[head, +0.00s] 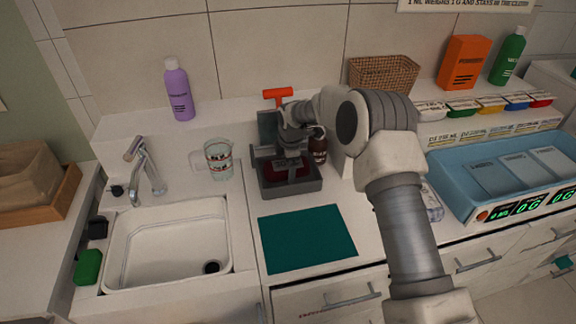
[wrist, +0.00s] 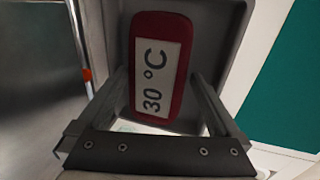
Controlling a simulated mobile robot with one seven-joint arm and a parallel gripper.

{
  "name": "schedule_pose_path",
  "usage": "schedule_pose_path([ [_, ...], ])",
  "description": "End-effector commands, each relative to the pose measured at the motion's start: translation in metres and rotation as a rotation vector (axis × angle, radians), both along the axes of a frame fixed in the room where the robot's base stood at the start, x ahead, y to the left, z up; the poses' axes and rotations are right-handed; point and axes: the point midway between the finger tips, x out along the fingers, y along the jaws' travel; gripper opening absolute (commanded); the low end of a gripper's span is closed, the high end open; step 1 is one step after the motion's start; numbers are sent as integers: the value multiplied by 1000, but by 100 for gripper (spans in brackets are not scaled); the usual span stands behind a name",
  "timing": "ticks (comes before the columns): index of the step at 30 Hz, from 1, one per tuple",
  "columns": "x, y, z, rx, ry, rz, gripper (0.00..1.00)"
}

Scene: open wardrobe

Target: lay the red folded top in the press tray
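The red folded top (wrist: 137,68), with a white "30 °C" label, lies inside the dark grey press tray (wrist: 222,35). In the head view the red top (head: 274,173) shows partly in the tray (head: 291,190), mostly hidden by my gripper (head: 288,169). In the wrist view my gripper (wrist: 160,78) has its two fingers spread apart, one on each side of the top. A narrow gap shows between the top and the right finger; contact at the fingertips cannot be told.
An orange-handled lever (head: 277,96) rises behind the tray. A dark brown bottle (head: 319,150) stands close right of it, and a glass jug (head: 218,160) left. A teal mat (head: 307,238) lies in front. The sink (head: 168,245) is at left.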

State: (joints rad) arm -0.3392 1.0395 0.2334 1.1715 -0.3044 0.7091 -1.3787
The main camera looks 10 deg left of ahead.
Motion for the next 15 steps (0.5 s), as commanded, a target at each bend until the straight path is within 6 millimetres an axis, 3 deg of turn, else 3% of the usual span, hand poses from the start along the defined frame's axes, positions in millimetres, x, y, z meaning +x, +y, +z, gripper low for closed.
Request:
schedule_pose_path([
  [8,-1,-1,2,0,1,0,100],
  [15,-8,-4,34,0,-1,0,100],
])
